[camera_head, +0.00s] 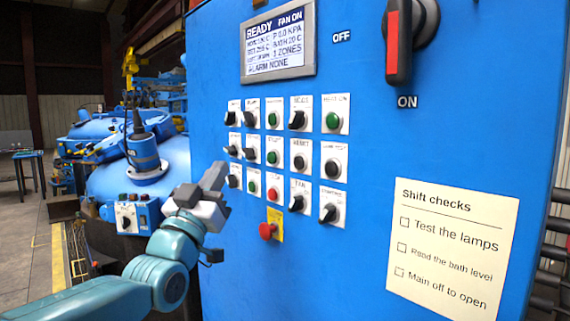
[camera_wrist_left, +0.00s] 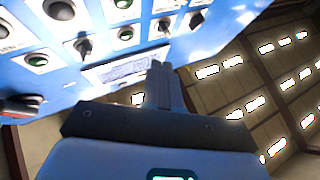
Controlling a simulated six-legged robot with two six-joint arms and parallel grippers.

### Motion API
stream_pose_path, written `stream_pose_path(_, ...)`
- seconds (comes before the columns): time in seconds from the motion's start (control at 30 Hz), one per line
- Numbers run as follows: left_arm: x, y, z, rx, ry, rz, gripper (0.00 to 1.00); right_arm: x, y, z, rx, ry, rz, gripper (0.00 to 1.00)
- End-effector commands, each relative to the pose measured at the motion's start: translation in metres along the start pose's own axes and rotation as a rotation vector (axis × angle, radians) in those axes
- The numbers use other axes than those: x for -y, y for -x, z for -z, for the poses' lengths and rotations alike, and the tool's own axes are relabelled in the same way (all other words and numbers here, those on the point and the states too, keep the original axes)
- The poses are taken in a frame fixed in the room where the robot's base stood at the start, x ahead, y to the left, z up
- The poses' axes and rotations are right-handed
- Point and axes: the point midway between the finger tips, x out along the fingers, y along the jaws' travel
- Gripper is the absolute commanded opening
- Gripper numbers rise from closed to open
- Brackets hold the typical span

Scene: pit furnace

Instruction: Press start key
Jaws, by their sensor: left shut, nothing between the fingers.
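The blue control panel (camera_head: 350,110) carries rows of knobs and push buttons on white label plates. A green button (camera_head: 272,157) in the middle row, third column, has a small label that seems to read START, but it is hard to read. A red button (camera_head: 272,194) is directly below it. My left gripper (camera_head: 216,175) is shut and empty, at the panel's left side, left of the lower rows and apart from the green button. In the left wrist view, its closed fingers (camera_wrist_left: 160,86) point up toward the panel. My right gripper is not in view.
A red emergency knob (camera_head: 267,230) on a yellow plate sits below the buttons. A display (camera_head: 279,43) reads READY, FAN ON, ALARM NONE. A red-handled main switch (camera_head: 398,45) points to ON. A paper of shift checks (camera_head: 452,250) is at lower right. Blue machinery (camera_head: 120,175) stands left.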

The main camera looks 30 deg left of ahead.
Motion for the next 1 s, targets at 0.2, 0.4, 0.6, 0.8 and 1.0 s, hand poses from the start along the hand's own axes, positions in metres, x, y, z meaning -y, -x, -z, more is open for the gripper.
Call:
stream_pose_path(0.2,0.007,0.001,0.015,-0.032,-0.011,0.007,0.00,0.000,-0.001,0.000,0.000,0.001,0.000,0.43)
stream_pose_path(0.4,0.007,0.000,0.014,-0.030,-0.011,0.007,0.00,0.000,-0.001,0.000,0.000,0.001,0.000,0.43)
stream_pose_path(0.6,0.001,-0.007,0.012,-0.028,-0.008,0.004,0.00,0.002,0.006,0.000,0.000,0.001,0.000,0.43)
stream_pose_path(0.8,-0.014,-0.027,0.001,-0.026,-0.007,0.003,0.00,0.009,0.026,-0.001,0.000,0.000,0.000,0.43)
stream_pose_path(1.0,-0.030,-0.047,-0.014,-0.026,-0.006,0.002,0.00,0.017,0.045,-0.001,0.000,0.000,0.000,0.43)
